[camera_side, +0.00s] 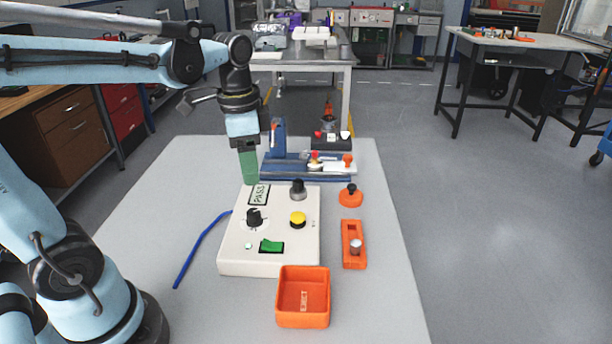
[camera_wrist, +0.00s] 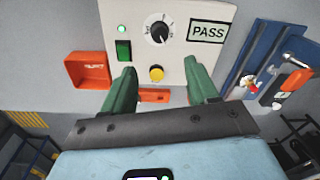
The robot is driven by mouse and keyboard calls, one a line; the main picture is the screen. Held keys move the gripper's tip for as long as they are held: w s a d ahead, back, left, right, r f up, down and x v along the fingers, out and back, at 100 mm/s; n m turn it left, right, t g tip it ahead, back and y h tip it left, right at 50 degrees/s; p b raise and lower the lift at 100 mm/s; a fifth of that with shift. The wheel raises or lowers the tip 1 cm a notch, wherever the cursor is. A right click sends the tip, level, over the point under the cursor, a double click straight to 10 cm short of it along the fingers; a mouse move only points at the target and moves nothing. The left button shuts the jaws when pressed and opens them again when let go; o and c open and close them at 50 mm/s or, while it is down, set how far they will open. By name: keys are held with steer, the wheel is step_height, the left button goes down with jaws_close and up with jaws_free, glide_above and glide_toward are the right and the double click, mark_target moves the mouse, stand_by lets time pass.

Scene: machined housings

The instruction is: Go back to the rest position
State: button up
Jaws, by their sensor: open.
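My gripper (camera_side: 250,168) has green fingers and hangs above the back left edge of a white control box, with its fingers pointing down. In the wrist view my gripper (camera_wrist: 164,90) is open, with a clear gap between its two green fingers and nothing held. The white control box (camera_side: 235,258) carries a PASS label (camera_side: 259,195), a black knob (camera_side: 254,217), a yellow button (camera_side: 298,219), a green switch (camera_side: 271,246) and a dark post (camera_side: 298,190). In the wrist view a green light (camera_wrist: 121,29) glows beside the green switch (camera_wrist: 123,50).
An orange REJECT tray (camera_side: 303,315) sits at the table's front. An orange holder (camera_side: 353,257) and an orange round part (camera_side: 350,197) lie right of the box. A blue fixture (camera_side: 280,167) stands behind. A blue cable (camera_side: 200,248) lies left. The table's left side is mostly clear.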

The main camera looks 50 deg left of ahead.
steer(key=s+d+f+n+t, duration=0.2)
steer(key=d+f+n+t, duration=0.1)
steer(key=d+n+t, duration=0.2)
steer(key=shift+n+t, duration=0.5)
steer(key=shift+t, duration=0.2)
steer(key=shift+s, duration=0.1)
stand_by(0.4)
